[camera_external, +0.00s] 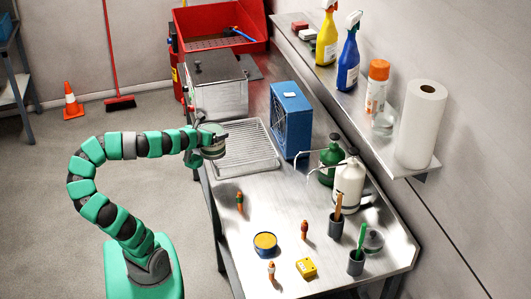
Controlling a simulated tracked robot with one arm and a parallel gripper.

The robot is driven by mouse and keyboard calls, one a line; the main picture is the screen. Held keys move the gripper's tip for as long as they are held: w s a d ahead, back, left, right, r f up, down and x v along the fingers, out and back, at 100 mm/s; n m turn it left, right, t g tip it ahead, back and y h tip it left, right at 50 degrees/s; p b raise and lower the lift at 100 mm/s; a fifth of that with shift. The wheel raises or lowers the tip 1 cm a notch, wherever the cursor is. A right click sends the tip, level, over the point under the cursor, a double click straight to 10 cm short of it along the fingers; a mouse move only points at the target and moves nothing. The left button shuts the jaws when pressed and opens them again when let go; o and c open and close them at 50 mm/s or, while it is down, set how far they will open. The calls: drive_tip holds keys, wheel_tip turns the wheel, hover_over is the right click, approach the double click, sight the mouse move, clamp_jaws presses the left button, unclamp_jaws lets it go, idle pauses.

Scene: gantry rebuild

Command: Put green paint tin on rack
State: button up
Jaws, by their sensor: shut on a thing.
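My gripper (216,137) is at the end of the green arm, over the left part of the wire rack (253,157). It is shut on a small round tin (213,152), which I take to be the green paint tin. The gripper hides part of the tin, and its colour is hard to make out. I cannot tell whether the tin touches the rack or hangs just above it. The rack lies flat on the metal bench, and the part of it to the right of the gripper is bare.
A blue box-shaped unit (291,118) stands right of the rack, and a steel box (216,97) stands behind it. Green (330,162) and white (348,185) dispensers are to the right. A blue tin with yellow top (265,244) and small items stand at the front.

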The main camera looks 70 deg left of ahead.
drive_tip(key=shift+s+f, duration=0.3)
drive_tip(key=shift+s, duration=0.15)
drive_tip(key=shift+w+a+g+p, duration=0.3)
drive_tip(key=shift+w+p, duration=0.05)
drive_tip(key=w+r+x, duration=0.1)
drive_tip(key=x, duration=1.5)
drive_tip(key=shift+r, duration=0.3)
drive_tip(key=shift+d+f, duration=0.1)
drive_tip(key=shift+f, duration=0.05)
drive_tip(key=o, duration=1.3)
drive_tip(key=shift+o, duration=0.2)
